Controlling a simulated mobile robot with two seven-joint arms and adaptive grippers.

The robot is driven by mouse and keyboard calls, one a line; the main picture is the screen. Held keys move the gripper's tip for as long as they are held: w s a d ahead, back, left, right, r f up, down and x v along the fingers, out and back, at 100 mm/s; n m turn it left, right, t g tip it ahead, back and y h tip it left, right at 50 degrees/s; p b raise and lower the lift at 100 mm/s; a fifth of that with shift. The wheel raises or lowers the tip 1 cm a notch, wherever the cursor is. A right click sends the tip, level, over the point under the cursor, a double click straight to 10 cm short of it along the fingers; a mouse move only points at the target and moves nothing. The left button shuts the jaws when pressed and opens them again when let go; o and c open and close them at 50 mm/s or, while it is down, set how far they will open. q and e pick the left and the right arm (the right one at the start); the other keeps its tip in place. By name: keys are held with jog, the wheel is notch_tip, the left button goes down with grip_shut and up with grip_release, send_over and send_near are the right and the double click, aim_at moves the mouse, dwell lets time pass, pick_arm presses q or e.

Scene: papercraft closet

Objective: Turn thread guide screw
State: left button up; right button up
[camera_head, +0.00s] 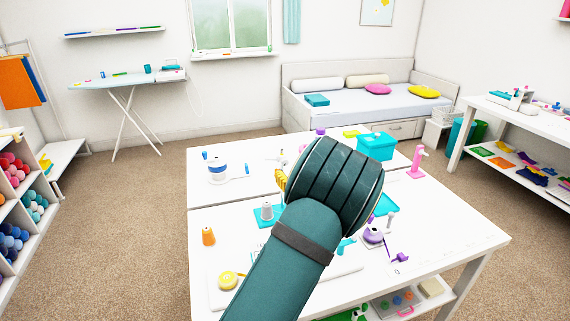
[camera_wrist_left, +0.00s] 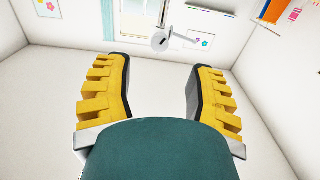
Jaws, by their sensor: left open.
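No thread guide screw can be made out for certain. A teal stand (camera_head: 264,219) with a grey spool-like part (camera_head: 267,209) is on the white table (camera_head: 225,250). A white and blue holder (camera_head: 217,174) stands farther back to the left. A purple round part (camera_head: 373,236) lies right of my arm. My left arm crosses the table's middle and hides part of it. Only a yellow bit of my left gripper (camera_head: 279,181) shows past the wrist. In the left wrist view the two yellow fingers (camera_wrist_left: 158,75) are wide apart with nothing between them. My right gripper is not seen.
An orange cone (camera_head: 208,236), a yellow disc (camera_head: 228,281), a teal box (camera_head: 376,146) and a pink stand (camera_head: 416,162) are on the table. A shelf of yarn (camera_head: 16,200) stands left, a daybed (camera_head: 350,95) behind, a white desk (camera_head: 525,113) right. Carpet surrounds the table.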

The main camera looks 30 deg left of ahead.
aim_at(285, 162)
pick_arm(q)
jog(key=x, duration=0.7)
jog(key=shift+w+a+b, duration=0.2)
jog(key=shift+w+b, duration=0.05)
jog(key=shift+b, duration=0.1)
